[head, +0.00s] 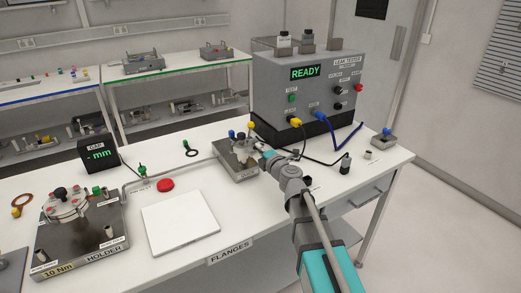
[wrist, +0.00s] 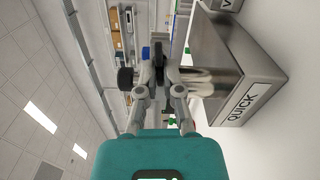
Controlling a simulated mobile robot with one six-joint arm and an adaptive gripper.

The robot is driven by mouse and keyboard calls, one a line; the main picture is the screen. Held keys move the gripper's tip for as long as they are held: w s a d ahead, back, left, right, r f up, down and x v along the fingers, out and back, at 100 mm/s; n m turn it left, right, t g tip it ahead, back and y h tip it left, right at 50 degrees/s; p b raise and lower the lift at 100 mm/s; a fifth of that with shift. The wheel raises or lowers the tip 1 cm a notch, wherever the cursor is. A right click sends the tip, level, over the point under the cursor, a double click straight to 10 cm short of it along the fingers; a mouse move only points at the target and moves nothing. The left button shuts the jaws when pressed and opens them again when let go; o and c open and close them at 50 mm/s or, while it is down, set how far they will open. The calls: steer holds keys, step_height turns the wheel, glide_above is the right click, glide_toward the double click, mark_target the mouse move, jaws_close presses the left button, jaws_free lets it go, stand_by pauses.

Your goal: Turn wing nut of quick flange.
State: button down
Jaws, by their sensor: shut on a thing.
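The quick flange fixture is a grey metal block (head: 236,171) in the middle of the bench, with a small metal flange (head: 241,146) on top. In the wrist view the block (wrist: 225,75) carries the label QUICK and appears turned on its side. My gripper (head: 262,155) reaches the flange from the right. In the wrist view my gripper (wrist: 159,82) has its fingers closed about a dark part, apparently the wing nut (wrist: 158,62).
The leak tester (head: 305,85) stands behind, showing READY, with yellow and blue cable plugs. A white plate (head: 180,221), a red button (head: 165,185) and the torque holder (head: 80,240) lie left.

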stand_by(0.3)
steer(key=c, duration=1.1)
jaws_free()
steer(key=v, duration=0.7)
steer(key=shift+s+d, duration=0.2)
steer(key=shift+o, duration=1.5)
steer(key=shift+n, duration=0.3)
